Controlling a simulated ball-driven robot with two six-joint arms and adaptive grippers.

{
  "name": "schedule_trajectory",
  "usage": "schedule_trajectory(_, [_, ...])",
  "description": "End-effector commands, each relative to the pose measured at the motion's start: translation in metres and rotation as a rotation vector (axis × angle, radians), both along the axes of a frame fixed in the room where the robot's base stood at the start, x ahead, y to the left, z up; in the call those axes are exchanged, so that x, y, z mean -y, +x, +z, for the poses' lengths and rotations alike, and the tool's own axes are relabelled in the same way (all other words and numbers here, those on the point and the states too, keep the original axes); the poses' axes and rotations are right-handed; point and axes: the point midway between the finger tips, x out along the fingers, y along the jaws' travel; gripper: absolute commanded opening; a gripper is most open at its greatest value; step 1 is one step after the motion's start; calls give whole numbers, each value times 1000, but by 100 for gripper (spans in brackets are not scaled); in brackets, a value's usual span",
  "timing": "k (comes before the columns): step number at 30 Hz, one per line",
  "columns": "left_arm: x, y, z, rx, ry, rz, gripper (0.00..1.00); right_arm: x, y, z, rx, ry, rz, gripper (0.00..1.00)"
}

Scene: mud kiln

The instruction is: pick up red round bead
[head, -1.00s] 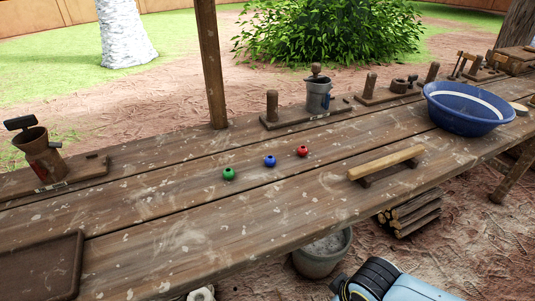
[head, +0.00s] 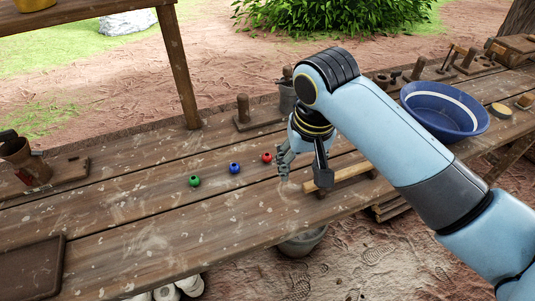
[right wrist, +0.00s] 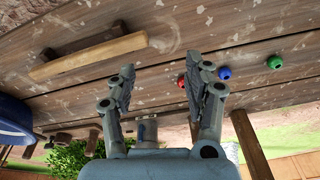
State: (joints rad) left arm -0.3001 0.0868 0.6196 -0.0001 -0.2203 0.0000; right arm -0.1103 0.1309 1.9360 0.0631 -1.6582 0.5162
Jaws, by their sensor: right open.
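The red round bead (head: 267,157) lies on the wooden table, at the right end of a short row with a blue bead (head: 235,168) and a green bead (head: 195,181). My right gripper (head: 293,165) is open and empty above the table, just right of the red bead in the head view. In the right wrist view the red bead (right wrist: 181,81) shows beside the right-hand finger of the gripper (right wrist: 158,85), partly hidden by it. The blue bead (right wrist: 224,73) and green bead (right wrist: 274,62) lie farther right there. My left gripper is in neither view.
A wooden bar on feet (head: 345,177) stands close to the right gripper. A blue basin (head: 445,108) stands at the right. A grey metal cup is partly behind my arm. A dark tray (head: 30,268) lies at the front left.

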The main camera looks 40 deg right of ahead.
Motion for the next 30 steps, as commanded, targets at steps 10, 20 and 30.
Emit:
schedule_trajectory(10, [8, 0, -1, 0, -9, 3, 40, 14, 110, 3, -100, 91, -474, 52])
schedule_trajectory(20, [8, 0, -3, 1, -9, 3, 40, 16, 136, -15, -144, 112, -637, 52])
schedule_trajectory(30, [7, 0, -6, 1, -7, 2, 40, 16, 136, -53, -141, 113, -633, 52])
